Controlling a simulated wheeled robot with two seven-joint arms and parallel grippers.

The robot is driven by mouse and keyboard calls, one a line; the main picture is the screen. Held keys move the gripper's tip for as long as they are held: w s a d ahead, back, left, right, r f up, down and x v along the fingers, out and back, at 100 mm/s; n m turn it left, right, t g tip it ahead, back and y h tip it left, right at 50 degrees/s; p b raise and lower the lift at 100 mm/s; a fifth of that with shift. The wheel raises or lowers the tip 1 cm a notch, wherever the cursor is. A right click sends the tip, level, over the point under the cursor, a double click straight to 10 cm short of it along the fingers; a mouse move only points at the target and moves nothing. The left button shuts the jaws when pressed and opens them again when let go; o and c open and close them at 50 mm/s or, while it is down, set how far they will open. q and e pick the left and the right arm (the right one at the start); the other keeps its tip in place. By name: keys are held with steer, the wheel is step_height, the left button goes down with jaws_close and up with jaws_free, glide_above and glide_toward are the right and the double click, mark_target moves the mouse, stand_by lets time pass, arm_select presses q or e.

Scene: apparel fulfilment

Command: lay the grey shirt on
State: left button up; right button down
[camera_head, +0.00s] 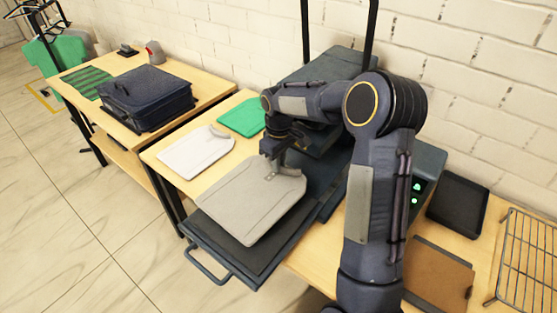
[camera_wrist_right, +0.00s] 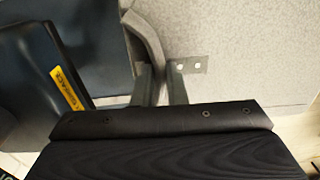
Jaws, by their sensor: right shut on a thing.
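The grey shirt (camera_head: 245,205) is a flat folded piece over the dark lower plate (camera_head: 232,248) of the press. It covers most of the plate, and its near corner lies close to the plate's front edge. I cannot tell whether it fully touches the plate. My right gripper (camera_head: 273,170) is shut on the shirt's far edge, near the collar. In the right wrist view the two fingers (camera_wrist_right: 162,82) pinch the grey shirt (camera_wrist_right: 240,50) near its collar band. My left gripper is not in view.
The press's raised upper part (camera_head: 335,65) stands behind the plate. A white folded shirt (camera_head: 195,152) and a green one (camera_head: 242,117) lie to the left on the wooden table. A dark case (camera_head: 147,97) stands on the far left table. A wire rack (camera_head: 528,262) and black tray (camera_head: 457,203) are at right.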

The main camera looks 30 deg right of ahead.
step_height(320, 180, down, 7)
steer(key=b, duration=0.4)
steer(key=shift+r, duration=0.15)
steer(key=c, duration=1.4)
jaws_free()
steer(key=shift+o, duration=0.2)
